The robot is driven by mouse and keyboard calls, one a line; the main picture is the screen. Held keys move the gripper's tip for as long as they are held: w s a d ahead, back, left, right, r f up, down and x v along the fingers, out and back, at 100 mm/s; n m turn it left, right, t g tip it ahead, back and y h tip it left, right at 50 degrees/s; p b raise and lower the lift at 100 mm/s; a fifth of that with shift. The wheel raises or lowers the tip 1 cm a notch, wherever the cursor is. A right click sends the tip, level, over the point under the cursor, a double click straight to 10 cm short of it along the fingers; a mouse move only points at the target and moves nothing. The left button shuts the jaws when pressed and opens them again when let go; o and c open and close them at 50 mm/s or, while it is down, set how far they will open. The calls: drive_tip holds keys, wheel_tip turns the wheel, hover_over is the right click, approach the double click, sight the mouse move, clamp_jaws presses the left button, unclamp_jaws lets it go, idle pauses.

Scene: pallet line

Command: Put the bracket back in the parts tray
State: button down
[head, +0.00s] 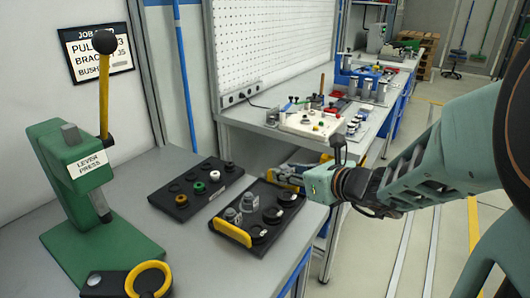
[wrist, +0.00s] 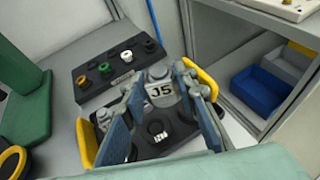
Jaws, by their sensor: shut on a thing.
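The bracket (wrist: 163,93) is a grey piece marked J5. It sits between the two fingers of my gripper (wrist: 157,84) in the wrist view, and the fingers are shut on it. The parts tray (wrist: 87,145) is black with yellow end handles and lies beyond and below the fingers. In the head view the tray (head: 222,228) is on the grey bench, with grey parts and dark round parts in it. My gripper (head: 293,172) is at the tray's far right end there. The bracket cannot be made out in the head view. The gap between bracket and tray is unclear.
A black board (head: 165,197) with green, white and orange rings lies left of the tray. A green lever press (head: 85,170) stands at the bench's left. Bins (wrist: 262,88) sit on a shelf at the right in the wrist view. The bench edge is close to the tray.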

drive_tip(key=b+x, duration=0.1)
drive_tip(key=x, duration=0.4)
drive_tip(key=shift+f, duration=0.2)
drive_tip(key=b, duration=0.2)
hover_over(267, 196)
drive_tip(key=f, duration=0.5)
drive_tip(key=shift+s+d, duration=0.2)
drive_tip(key=shift+s, duration=0.1)
drive_tip(key=f, duration=0.2)
drive_tip(key=f+b, duration=0.1)
drive_tip(key=shift+w+a+f, duration=0.2)
drive_tip(key=shift+w, duration=0.1)
drive_tip(key=shift+f, duration=0.1)
drive_tip(key=shift+f+b, duration=0.3)
drive_tip(key=shift+b, duration=0.1)
drive_tip(key=c, duration=1.8)
unclamp_jaws()
drive_tip(key=shift+r, duration=0.1)
